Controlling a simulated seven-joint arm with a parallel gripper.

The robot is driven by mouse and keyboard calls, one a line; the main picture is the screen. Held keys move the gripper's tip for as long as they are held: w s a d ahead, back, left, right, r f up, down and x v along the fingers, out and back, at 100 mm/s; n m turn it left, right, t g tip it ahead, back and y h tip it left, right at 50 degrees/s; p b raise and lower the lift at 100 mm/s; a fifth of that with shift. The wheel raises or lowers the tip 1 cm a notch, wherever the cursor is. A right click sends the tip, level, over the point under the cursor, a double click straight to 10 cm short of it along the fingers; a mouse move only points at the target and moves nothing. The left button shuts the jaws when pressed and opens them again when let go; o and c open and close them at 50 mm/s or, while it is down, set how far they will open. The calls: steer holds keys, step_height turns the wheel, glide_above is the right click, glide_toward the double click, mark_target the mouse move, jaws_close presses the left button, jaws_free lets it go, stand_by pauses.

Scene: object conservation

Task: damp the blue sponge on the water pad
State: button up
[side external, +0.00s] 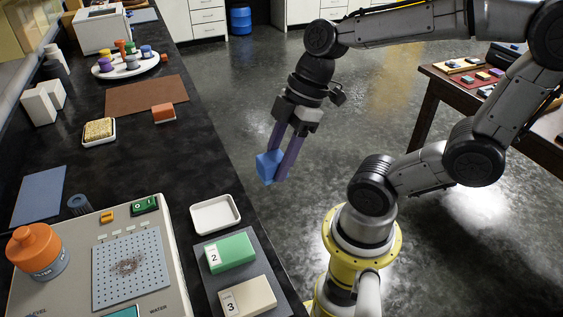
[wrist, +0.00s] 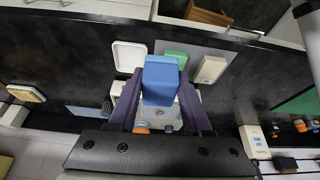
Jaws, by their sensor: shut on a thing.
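The blue sponge (side external: 268,165), a plain blue block, is held between the purple fingers of my gripper (side external: 280,168). In the side external view it is in the air and appears over the floor, right of the bench edge. The wrist view shows the sponge (wrist: 160,80) between both fingers. A light grey unit (side external: 182,290) at the front of the bench bears the word WATER near its lower edge. A pale blue dotted panel (side external: 110,285) with a brown speckled patch lies on that unit. I cannot tell which surface is the water pad.
An empty white tray (side external: 215,214) lies near the bench edge. Beside it, a green block (side external: 232,252) marked 2 and a beige block (side external: 252,297) marked 3 rest on a grey mat. An orange-capped jar (side external: 38,255) stands on the unit.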

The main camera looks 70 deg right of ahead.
steer(key=w+a+r+n, duration=0.1)
steer(key=w+a+r, duration=0.1)
steer(key=w+r, duration=0.55)
steer(key=n+g+y, duration=0.1)
steer(key=n+g, duration=0.2)
steer(key=n, duration=0.5)
glide_above(122, 314)
step_height(122, 314, down, 8)
steer(key=shift+f, duration=2.8)
steer(key=shift+f, duration=0.5)
step_height(122, 314, up, 7)
